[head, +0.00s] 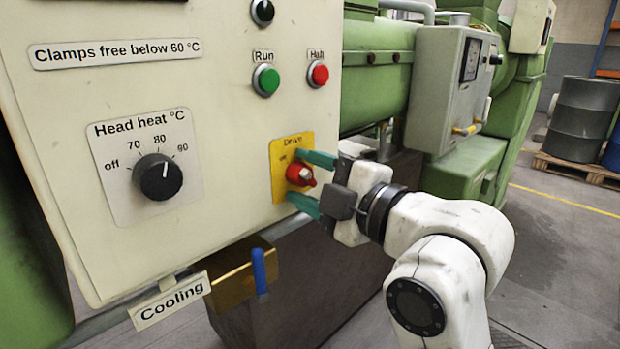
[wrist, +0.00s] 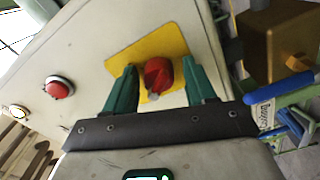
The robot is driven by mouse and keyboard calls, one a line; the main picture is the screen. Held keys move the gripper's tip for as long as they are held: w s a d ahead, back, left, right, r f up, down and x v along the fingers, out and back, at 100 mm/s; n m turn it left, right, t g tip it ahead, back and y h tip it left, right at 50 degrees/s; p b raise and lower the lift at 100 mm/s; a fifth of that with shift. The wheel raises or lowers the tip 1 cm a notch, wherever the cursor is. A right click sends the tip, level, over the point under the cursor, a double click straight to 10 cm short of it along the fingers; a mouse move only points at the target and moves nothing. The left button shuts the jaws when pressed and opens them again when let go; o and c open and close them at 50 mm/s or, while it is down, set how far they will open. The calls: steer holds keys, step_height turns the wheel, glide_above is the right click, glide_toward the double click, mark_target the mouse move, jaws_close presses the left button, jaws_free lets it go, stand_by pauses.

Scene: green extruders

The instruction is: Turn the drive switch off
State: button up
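The drive switch is a red rotary knob (head: 301,175) on a yellow plate (head: 279,184) labelled "Drive", at the right side of the cream panel. In the wrist view the red knob (wrist: 158,74) sits on the yellow plate (wrist: 146,47) between my fingers. My gripper (head: 309,182) is open, with one green finger above the knob and one below it. In the wrist view my gripper (wrist: 160,85) has a finger on each side with gaps to the knob. The knob's pointer end faces my gripper; the plate's position words are mostly hidden.
A green Run button (head: 266,80) and a red Halt button (head: 318,74) are above the switch. A black head heat dial (head: 158,177) is to the left. Below are a blue-handled lever (head: 260,272) and a Cooling sign (head: 168,302).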

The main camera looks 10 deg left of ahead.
steer(key=shift+o, duration=0.3)
steer(key=shift+s+d, duration=0.25)
steer(key=shift+d, duration=0.2)
steer(key=v, duration=0.9)
steer(key=shift+s+d, duration=0.3)
